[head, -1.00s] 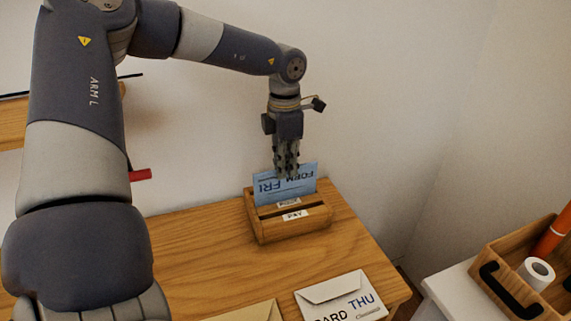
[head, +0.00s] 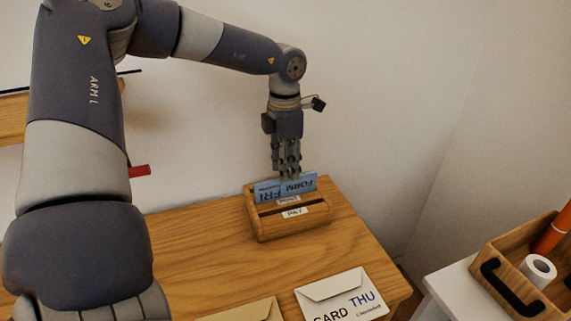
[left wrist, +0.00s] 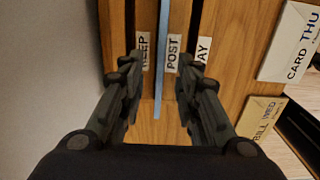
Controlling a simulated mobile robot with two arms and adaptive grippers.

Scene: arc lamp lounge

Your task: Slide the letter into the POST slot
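The blue letter (head: 270,191), printed FORM FRI, stands upright and low in the wooden rack (head: 292,230). It sits in the slot directly behind the POST label (head: 288,200), with the PAY label (head: 294,212) nearer the front. The left wrist view shows the letter edge-on (left wrist: 163,25), between the KEEP label (left wrist: 143,52) and the POST label. My left gripper (head: 287,174) is just above the letter's top edge, pointing down. In the left wrist view its fingers (left wrist: 162,64) are spread, with a gap on each side of the letter. My right gripper is out of view.
A white CARD THU envelope (head: 338,292) and a tan BILL WED envelope (left wrist: 258,121) lie on the wooden table (head: 195,250) in front of the rack. A wooden tray (head: 497,262) with a white roll (head: 537,272) stands on a separate white surface at right. The wall is close behind the rack.

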